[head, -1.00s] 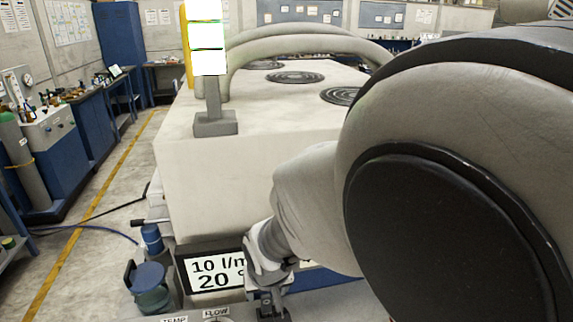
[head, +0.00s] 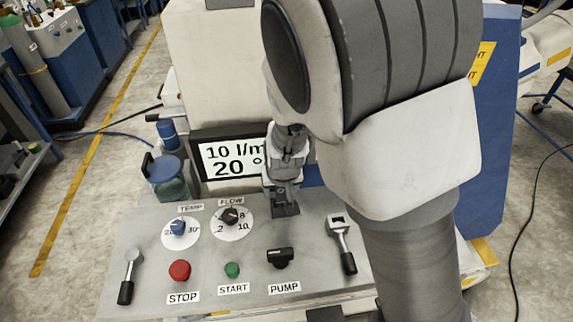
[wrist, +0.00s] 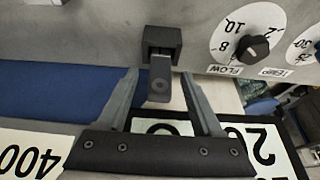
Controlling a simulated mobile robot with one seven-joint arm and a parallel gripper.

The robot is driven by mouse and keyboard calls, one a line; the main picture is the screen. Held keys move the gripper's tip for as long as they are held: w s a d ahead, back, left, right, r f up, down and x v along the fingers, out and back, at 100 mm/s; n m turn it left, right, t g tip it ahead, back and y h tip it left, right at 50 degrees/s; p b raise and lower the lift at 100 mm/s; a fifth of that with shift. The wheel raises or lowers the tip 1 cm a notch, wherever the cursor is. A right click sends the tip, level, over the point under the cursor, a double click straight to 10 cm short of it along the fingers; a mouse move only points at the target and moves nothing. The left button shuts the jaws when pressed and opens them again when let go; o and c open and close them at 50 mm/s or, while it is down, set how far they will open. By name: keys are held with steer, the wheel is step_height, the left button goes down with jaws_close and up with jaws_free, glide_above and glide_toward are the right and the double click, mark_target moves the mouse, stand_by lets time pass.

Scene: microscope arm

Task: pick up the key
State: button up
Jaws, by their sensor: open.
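The key (wrist: 160,80) appears in the wrist view as a small grey tab with a round mark, standing out from a dark block (wrist: 162,40) on the panel. My gripper (wrist: 160,74) is open, with one finger on each side of the tab and a visible gap on both sides. In the head view my gripper (head: 285,196) points down at the same dark block (head: 285,211) near the back of the panel. The key itself is not clearly seen there.
A display (head: 230,160) stands behind.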

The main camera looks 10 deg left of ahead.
steer(key=shift+f, duration=0.1)
jaws_close()
stand_by(0.3)
